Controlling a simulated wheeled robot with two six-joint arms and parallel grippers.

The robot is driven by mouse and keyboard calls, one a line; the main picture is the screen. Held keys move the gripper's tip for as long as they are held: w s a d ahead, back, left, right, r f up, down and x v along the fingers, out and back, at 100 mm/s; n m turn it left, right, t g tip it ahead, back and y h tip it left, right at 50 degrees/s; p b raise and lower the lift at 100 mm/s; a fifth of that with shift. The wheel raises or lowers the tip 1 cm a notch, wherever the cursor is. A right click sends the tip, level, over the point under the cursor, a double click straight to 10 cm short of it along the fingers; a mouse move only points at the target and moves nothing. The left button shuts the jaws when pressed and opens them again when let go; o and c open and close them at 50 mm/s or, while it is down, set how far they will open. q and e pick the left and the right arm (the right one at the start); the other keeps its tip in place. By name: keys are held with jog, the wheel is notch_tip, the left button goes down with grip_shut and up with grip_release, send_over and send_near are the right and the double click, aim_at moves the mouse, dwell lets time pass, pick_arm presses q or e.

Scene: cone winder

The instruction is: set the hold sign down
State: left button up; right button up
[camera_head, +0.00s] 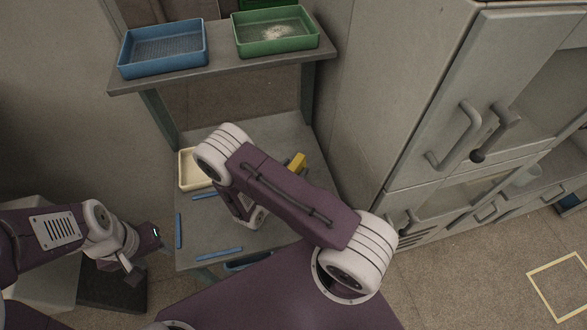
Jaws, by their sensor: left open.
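No sign with a readable face shows. A small yellow object (297,162) is on the right side of the low grey table, partly hidden behind my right arm; I cannot tell if it is the hold sign. My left gripper (148,254) is open and empty, left of the table's front corner. My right arm reaches across the table and bends down over it. My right gripper (246,212) is mostly hidden under that arm, so its jaws and anything in them cannot be made out.
Blue strips (219,252) mark an area on the low table (193,258). A cream tray (188,170) sits at its left back. A raised shelf (222,62) holds a blue tray (163,47) and a green tray (275,31). A grey cabinet (400,90) stands close on the right.

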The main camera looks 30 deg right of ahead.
jog(key=shift+r, duration=0.15)
jog(key=v, duration=1.2)
jog(key=s+d+r+m+g+y, duration=0.35)
jog(key=s+m+g+y, duration=0.25)
jog(key=s+m+g, duration=0.6)
jog(key=w+a+r+m+t+y, duration=0.1)
jog(key=w+r+m+t+y, duration=0.3)
jog(key=m, duration=0.8)
jog(key=shift+w+a+m+t+y+b, duration=0.3)
jog(key=shift+a+t+y+b, duration=0.1)
jog(key=shift+t+y, duration=0.65)
jog(key=shift+r, duration=0.1)
